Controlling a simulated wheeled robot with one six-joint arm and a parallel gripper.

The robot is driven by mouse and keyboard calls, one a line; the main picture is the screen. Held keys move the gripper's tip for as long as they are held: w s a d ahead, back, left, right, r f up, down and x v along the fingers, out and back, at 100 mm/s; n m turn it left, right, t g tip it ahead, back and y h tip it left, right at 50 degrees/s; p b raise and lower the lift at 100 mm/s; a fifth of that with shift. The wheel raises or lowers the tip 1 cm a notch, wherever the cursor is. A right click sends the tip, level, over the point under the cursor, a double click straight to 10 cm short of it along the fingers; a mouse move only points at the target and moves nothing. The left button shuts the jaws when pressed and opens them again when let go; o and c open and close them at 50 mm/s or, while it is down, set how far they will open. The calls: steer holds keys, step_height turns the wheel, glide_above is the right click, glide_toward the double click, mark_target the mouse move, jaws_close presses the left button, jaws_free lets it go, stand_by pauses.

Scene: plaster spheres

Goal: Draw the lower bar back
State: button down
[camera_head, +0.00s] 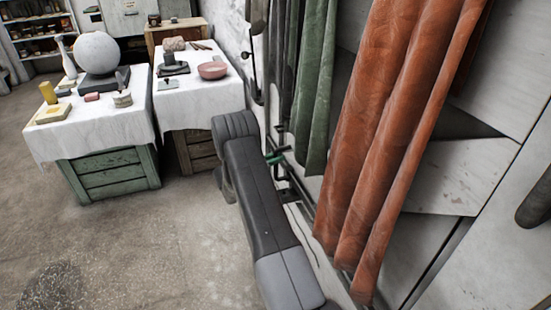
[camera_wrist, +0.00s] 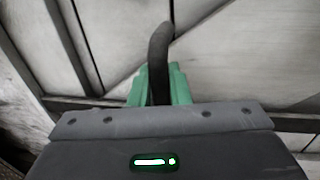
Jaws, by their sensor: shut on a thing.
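My gripper (camera_head: 275,158) shows its green fingers by the wall, at the far end of my grey arm. In the wrist view my gripper (camera_wrist: 160,86) has its green fingers closed around a dark, rounded bar (camera_wrist: 159,48). The bar stands upright in that view, and its upper end bends slightly to the right. The fingers and the wrist housing hide its lower part. In the head view, dark metalwork (camera_head: 290,187) runs low along the wall just beside the fingers. I cannot tell there which piece is the held bar.
Orange drapes (camera_head: 370,130) and green drapes (camera_head: 317,85) hang close to the right of my arm. Two cloth-covered crates stand at the left, one with a white sphere (camera_head: 97,53), the other with a pink bowl (camera_head: 212,70). The floor (camera_head: 150,245) at lower left is clear.

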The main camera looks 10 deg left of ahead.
steer(key=shift+w+a+r, duration=0.2)
steer(key=c, duration=1.5)
jaws_free()
steer(key=shift+f, duration=0.15)
steer(key=shift+o, duration=0.2)
steer(key=p+v, duration=0.2)
steer(key=v, duration=1.1)
steer(key=shift+s+a+p, duration=0.25)
steer(key=shift+s+p, duration=0.05)
steer(key=shift+p, duration=0.05)
